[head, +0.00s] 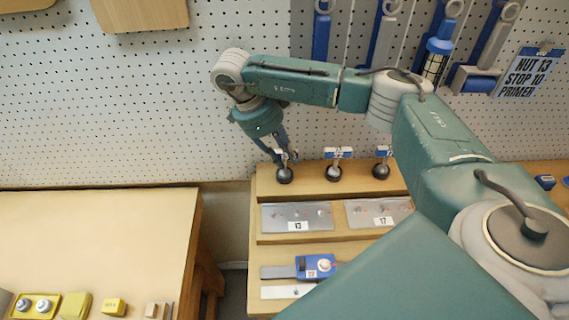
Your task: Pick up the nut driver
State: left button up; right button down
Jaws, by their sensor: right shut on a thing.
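The middle tool (334,173) and right tool (381,171) stand apart from the gripper. My left gripper is not in view.
The lower steps hold grey plates (297,216) labelled 13 and 17 and a blue device (315,266). A sign (526,72) reads "NUT 13 STOP 10 PRIMER". Wrenches hang on the pegboard (150,110). A left bench (90,240) has yellow items along its front and free room behind.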

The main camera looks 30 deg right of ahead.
jog(key=shift+r, duration=0.15)
jog(key=shift+r+b, duration=0.5)
jog(key=shift+b, duration=0.05)
notch_tip(320, 180, up, 2)
jog(key=shift+r+b, duration=0.25)
jog(key=shift+b, duration=0.05)
jog(key=s+a+b, duration=0.3)
jog(key=s+a, duration=0.6)
jog(key=s, duration=0.6)
jog(key=shift+s+a, duration=0.2)
jog(key=shift+f, duration=0.1)
